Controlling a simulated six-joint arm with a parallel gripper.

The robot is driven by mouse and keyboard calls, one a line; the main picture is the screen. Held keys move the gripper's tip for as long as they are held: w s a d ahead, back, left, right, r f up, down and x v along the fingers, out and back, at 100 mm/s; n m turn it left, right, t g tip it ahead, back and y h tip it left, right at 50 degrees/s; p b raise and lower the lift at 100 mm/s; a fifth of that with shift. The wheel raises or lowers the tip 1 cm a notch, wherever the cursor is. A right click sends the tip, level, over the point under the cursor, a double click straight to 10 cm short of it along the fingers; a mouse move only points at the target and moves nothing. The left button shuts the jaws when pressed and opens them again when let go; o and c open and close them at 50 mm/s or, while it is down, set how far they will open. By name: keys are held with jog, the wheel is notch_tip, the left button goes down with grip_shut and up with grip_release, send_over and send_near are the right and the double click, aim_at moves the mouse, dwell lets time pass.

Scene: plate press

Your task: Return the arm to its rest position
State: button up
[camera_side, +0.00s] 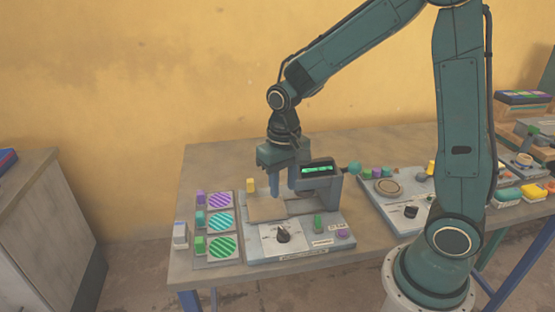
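My gripper (282,184) hangs straight down over the press machine on the table. One finger shows clearly above the flat plate bed (264,209); the other side merges with the press behind it, so the gap between the fingers is unclear. No held object is visible. The press (320,180) has a dark head with a lit green display and a teal ball-ended lever (350,169) on its right. My upper arm reaches from the base at right, up and over to the left.
A control panel with a black knob (283,235) fronts the press. A tray of striped discs, purple, cyan and green (222,246), lies left. A second panel (400,212) stands right, near my base. A grey cabinet (60,220) is at far left. The back table strip (225,160) is clear.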

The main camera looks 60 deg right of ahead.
jog(key=shift+r, duration=0.25)
jog(key=s+r+n+t, duration=0.4)
jog(key=s+r+t, duration=0.1)
jog(key=s+r, duration=0.8)
jog(key=s, duration=0.3)
jog(key=shift+a+r+t, duration=0.25)
jog(key=shift+a+t, duration=0.05)
